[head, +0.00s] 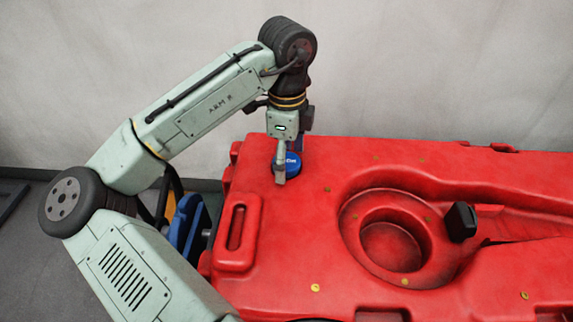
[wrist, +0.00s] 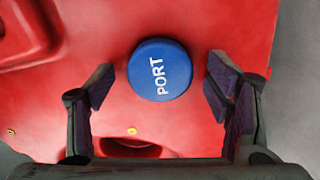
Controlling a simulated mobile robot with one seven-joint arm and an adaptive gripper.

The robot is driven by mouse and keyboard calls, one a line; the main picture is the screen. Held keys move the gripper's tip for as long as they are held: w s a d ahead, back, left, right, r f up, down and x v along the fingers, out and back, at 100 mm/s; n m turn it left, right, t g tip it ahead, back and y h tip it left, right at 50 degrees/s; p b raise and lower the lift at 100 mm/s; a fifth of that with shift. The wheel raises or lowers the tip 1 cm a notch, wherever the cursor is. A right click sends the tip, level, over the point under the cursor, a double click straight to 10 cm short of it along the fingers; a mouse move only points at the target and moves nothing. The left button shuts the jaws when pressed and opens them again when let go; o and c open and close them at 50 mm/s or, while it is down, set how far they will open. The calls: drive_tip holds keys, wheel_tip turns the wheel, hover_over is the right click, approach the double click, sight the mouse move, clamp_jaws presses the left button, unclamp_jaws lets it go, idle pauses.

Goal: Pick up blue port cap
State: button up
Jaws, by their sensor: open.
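The blue port cap (wrist: 155,70) is round, with the white word PORT on its top. It sits on the red tank's top. In the head view the cap (head: 293,163) is at the tank's far left corner, partly hidden behind my gripper (head: 280,172). In the wrist view my gripper (wrist: 160,88) is open, with one finger to the left of the cap and one to the right. Gaps show between the cap and both fingers. Nothing is held.
The red tank (head: 290,240) has a deep round recess (head: 392,245) right of the cap and a raised handle loop (head: 238,232) in front of it. A pale wall (head: 430,70) rises behind the tank.

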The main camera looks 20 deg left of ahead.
drive_tip(key=c, duration=1)
